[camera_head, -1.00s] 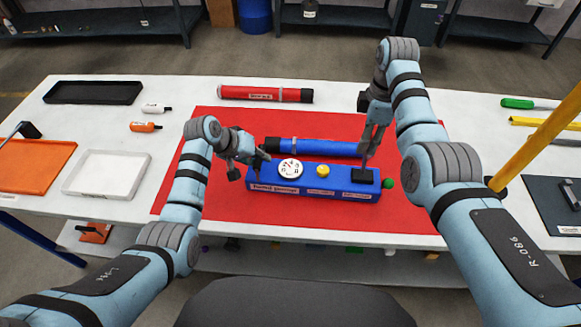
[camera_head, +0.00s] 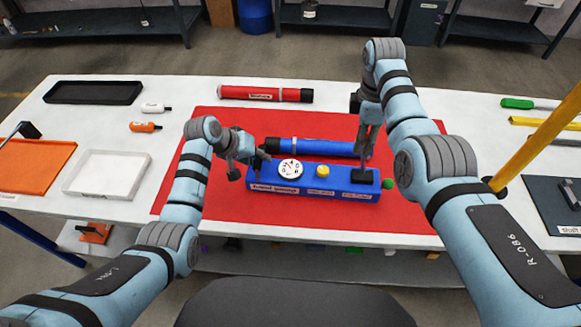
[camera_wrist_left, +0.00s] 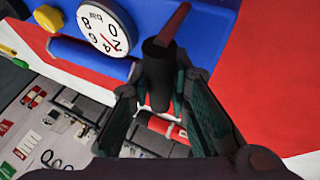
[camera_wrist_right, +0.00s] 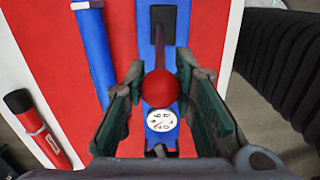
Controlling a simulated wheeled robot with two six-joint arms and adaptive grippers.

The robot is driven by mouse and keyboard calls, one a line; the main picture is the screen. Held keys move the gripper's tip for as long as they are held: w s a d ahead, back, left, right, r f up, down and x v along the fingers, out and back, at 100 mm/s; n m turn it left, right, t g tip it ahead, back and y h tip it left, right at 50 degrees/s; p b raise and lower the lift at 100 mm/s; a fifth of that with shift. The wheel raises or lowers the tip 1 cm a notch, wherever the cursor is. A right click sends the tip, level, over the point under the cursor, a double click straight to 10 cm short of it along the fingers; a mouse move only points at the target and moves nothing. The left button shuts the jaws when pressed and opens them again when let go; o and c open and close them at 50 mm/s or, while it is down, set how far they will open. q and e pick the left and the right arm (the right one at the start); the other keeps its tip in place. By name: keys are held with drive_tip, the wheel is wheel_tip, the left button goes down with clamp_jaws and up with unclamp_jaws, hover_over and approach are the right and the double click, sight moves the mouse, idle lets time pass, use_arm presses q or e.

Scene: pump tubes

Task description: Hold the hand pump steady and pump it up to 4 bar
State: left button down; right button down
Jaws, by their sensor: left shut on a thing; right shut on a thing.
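The blue hand pump (camera_head: 305,190) lies on a red mat, with a white dial gauge (camera_head: 291,169) and a yellow knob (camera_head: 323,171) on top. In the left wrist view the gauge (camera_wrist_left: 103,27) has its red needle near the 2; the exact reading is unclear. My left gripper (camera_head: 260,158) is shut on the dark handle (camera_wrist_left: 158,75) at the pump's left end. My right gripper (camera_head: 367,138) is shut on the red ball (camera_wrist_right: 160,88) atop the pump lever, above the black block (camera_head: 365,175). The ball is hidden in the head view.
A blue tube (camera_head: 310,146) lies just behind the pump, and a red tube (camera_head: 265,94) lies behind the mat (camera_head: 225,133). A white tray (camera_head: 105,190) and a black tray (camera_head: 95,83) stand left. A yellow post (camera_head: 540,133) rises on the right.

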drive_tip(key=shift+d, duration=0.15)
use_arm(q)
drive_tip(key=shift+a, duration=0.1)
use_arm(e)
drive_tip(key=shift+s+d+y, duration=0.1)
drive_tip(key=shift+d+y, duration=0.7)
drive_tip(key=shift+d+y, duration=0.8)
drive_tip(key=shift+d, duration=0.15)
drive_tip(key=shift+s+d+f+y, duration=0.1)
drive_tip(key=shift+d+f+y, duration=0.1)
drive_tip(key=shift+d+y, duration=0.65)
